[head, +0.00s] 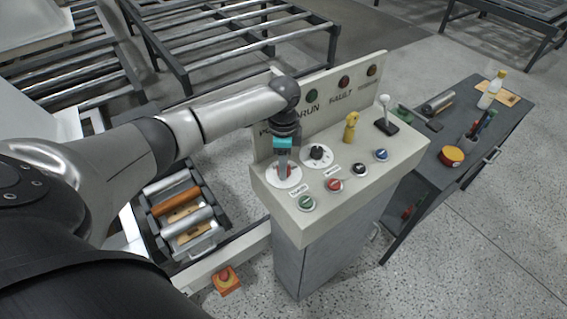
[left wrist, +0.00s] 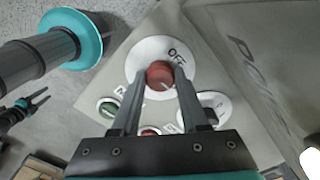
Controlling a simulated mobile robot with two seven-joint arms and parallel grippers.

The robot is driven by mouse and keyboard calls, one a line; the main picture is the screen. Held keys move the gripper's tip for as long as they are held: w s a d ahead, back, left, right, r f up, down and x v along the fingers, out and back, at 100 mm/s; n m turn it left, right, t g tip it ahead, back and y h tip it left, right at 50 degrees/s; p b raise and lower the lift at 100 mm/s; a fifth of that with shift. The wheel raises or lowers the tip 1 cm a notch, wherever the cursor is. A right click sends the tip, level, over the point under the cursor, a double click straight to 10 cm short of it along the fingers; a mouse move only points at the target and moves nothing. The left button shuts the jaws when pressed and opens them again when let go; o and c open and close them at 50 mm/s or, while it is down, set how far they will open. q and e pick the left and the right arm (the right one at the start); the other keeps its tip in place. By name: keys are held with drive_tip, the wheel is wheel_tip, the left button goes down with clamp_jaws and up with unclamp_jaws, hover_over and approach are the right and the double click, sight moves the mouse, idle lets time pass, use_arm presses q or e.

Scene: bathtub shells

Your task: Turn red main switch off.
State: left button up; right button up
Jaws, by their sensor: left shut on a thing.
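The red main switch (left wrist: 159,72) is a round red knob with a pale pointer line on a white disc. The word OFF shows on the disc (left wrist: 147,52), up and right of the knob. The disc (head: 294,182) also shows on the console top in the head view, with the knob mostly hidden by my gripper. My left gripper (head: 284,172) points down onto it. In the left wrist view its two fingers (left wrist: 158,88) are on either side of the knob, shut on it. My right gripper (left wrist: 38,99) shows small at the left there, its fingers apart and empty.
The console top (head: 400,152) also carries a black dial (head: 317,153), a yellow key-like knob (head: 350,127), a joystick (head: 385,118) and several coloured buttons close by. An upright panel with lamps (head: 344,82) stands behind. A dark side table (head: 475,165) with small items is at right.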

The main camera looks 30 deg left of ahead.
use_arm(q)
clamp_jaws()
drive_tip(key=shift+r+n+p, duration=0.15)
drive_tip(key=shift+n+p, duration=0.45)
drive_tip(key=shift+p, duration=0.4)
drive_tip(key=n+p, duration=0.4)
drive_tip(key=p, duration=0.1)
drive_tip(key=shift+d, duration=0.1)
drive_tip(key=n+p, duration=0.2)
drive_tip(key=n, duration=0.1)
drive_tip(key=n+p, duration=0.2)
drive_tip(key=n, duration=0.2)
drive_tip(key=shift+p, duration=0.3)
drive_tip(key=n+p, duration=0.1)
drive_tip(key=n, duration=0.1)
drive_tip(key=shift+n, duration=0.4)
drive_tip(key=shift+n+p, duration=0.45)
drive_tip(key=shift+n, duration=0.95)
drive_tip(key=shift+w, duration=0.1)
